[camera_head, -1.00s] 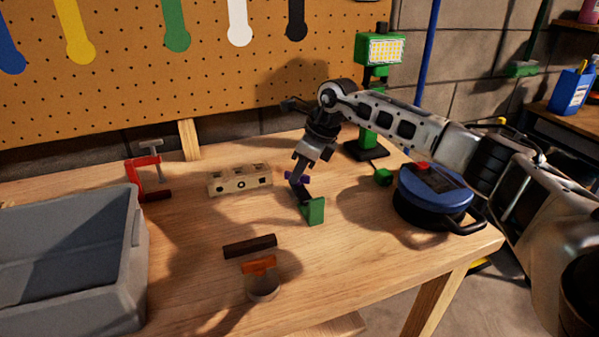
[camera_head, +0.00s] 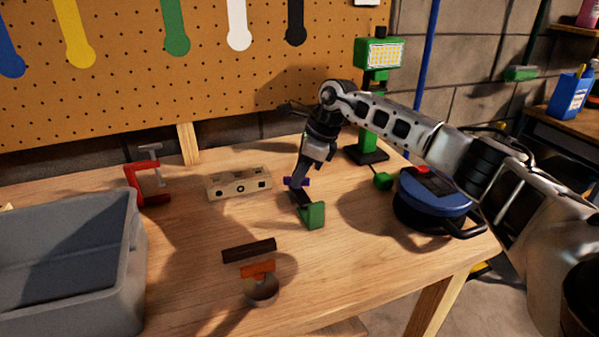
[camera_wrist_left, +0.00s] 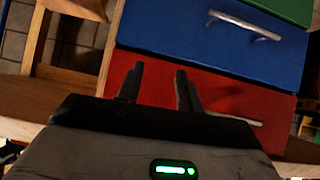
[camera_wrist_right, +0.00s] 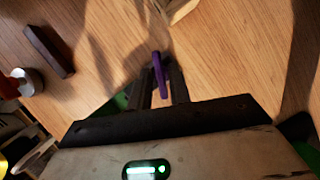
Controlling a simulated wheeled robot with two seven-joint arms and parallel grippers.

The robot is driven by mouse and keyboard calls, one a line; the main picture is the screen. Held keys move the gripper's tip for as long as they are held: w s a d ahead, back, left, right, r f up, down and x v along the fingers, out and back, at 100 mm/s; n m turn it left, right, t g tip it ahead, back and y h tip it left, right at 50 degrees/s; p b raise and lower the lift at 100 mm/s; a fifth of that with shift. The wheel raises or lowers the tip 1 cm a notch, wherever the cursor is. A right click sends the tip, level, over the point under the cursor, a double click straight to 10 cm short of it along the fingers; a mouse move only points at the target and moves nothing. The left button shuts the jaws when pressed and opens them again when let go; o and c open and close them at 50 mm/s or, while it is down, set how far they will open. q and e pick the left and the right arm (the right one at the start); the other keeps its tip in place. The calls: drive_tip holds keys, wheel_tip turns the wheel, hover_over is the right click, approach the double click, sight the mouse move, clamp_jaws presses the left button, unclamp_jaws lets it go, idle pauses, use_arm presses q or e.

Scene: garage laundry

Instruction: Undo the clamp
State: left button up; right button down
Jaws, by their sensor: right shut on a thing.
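A green clamp-like piece (camera_head: 313,215) stands on the workbench, with a dark bar beside it and a purple handle (camera_head: 297,183) at its upper left. My right gripper (camera_head: 298,180) reaches down from above and is shut on the purple handle. In the right wrist view the purple handle (camera_wrist_right: 159,74) sits between the fingers; green parts show partly hidden behind the gripper. A red C-shaped clamp (camera_head: 139,184) with a grey screw stands apart at the back left. My left gripper (camera_wrist_left: 157,85) shows only in its wrist view, open and empty before red and blue drawers.
A grey bin (camera_head: 135,270) stands left.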

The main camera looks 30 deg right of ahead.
drive_tip(key=c, duration=1.5)
unclamp_jaws()
drive_tip(key=shift+f, duration=0.4)
drive_tip(key=shift+c, duration=0.2)
drive_tip(key=shift+r, duration=0.1)
drive_tip(key=shift+r, duration=0.2)
drive_tip(key=b+v, duration=0.1)
drive_tip(key=v, duration=1.4)
drive_tip(key=shift+r, duration=0.3)
